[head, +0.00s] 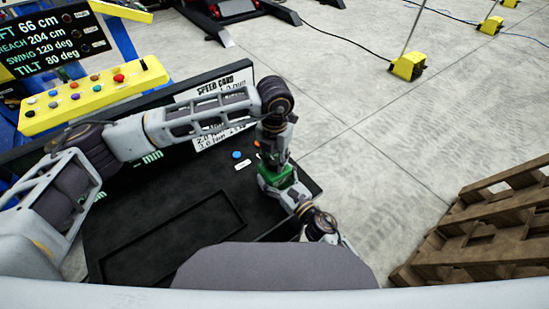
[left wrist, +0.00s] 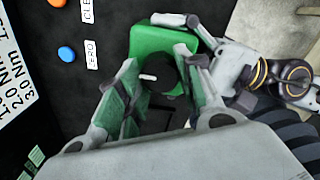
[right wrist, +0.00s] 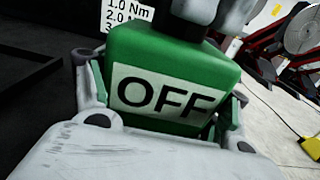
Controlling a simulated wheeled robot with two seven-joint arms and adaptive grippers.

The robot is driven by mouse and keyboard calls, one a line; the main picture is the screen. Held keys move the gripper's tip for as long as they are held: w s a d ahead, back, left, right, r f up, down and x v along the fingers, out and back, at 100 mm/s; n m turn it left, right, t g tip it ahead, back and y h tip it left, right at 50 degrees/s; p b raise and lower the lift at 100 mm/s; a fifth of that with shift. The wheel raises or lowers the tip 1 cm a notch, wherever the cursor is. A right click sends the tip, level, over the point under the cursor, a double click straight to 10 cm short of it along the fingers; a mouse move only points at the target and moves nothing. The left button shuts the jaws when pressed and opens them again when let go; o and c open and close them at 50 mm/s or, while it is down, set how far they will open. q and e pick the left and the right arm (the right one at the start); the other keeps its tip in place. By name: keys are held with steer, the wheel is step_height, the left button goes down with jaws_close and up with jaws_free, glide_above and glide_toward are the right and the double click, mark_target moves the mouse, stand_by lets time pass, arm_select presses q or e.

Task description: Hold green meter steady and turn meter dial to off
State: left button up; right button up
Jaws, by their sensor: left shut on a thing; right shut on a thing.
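The green meter (head: 290,180) sits near the right end of the black bench. It also shows in the left wrist view (left wrist: 148,42). Its side bears a white OFF label (right wrist: 165,96) in the right wrist view. My right gripper (head: 279,186) is shut on the meter's body, one finger on each side. My left gripper (head: 272,152) comes from above and is shut on the black dial (left wrist: 160,75). The dial's white mark (left wrist: 148,77) shows between its fingers and points left in the left wrist view. The dial's far side is partly hidden.
A blue button (left wrist: 66,54) and a ZERO label (left wrist: 92,55) lie beside the meter. A yellow button panel (head: 95,95) is at the far left. A wooden pallet (head: 480,240) stands at right.

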mark_target(275, 161)
stand_by(0.4)
arm_select(q)
steer(key=o, duration=1)
steer(key=shift+o, duration=0.2)
steer(key=shift+r, duration=0.1)
step_height(275, 161, up, 12)
arm_select(e)
steer(key=o, duration=1.3)
steer(key=shift+s+d, duration=0.15)
